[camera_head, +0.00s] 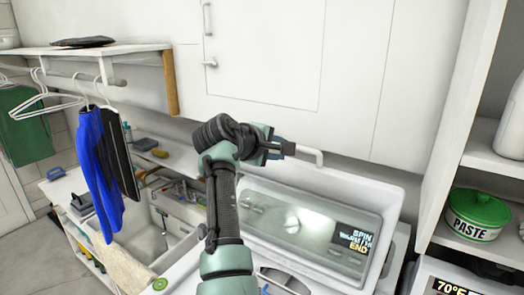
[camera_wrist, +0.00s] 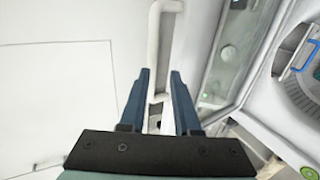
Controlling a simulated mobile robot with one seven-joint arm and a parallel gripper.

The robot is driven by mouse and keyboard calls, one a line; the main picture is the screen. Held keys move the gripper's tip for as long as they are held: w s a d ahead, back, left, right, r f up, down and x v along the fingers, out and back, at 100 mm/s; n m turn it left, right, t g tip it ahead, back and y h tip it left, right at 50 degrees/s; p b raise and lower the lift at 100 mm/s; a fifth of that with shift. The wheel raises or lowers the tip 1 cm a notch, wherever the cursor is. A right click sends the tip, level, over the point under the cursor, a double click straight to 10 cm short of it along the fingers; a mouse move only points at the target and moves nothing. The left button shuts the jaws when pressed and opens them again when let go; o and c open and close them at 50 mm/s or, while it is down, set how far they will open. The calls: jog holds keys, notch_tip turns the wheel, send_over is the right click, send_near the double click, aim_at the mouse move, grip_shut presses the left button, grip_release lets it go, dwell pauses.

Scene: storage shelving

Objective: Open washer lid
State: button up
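The washer lid (camera_head: 378,205) is a white frame around a glass panel (camera_head: 310,228) and stands raised, tilted up at the back of the washer. A white bar handle (camera_head: 307,154) is at its top edge. The handle also shows in the wrist view (camera_wrist: 153,45). My gripper (camera_head: 290,150) is at the lid's upper left, close to the handle. In the wrist view my gripper (camera_wrist: 158,75) has its two blue fingers apart, with the handle's lower end seen in the gap. I cannot tell whether they touch it. The washer drum (camera_wrist: 302,78) is exposed; my arm partly hides it in the head view.
A white cabinet (camera_head: 265,50) stands behind the lid. A shelf with a green-lidded paste pot (camera_head: 478,215) is at the right. At the left are a sink (camera_head: 140,245), a hanging blue garment (camera_head: 98,165) and a wooden-ended shelf (camera_head: 170,82).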

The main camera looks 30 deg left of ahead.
jog(key=b+v, duration=0.3)
jog(key=v, duration=0.5)
jog(key=shift+s, duration=0.2)
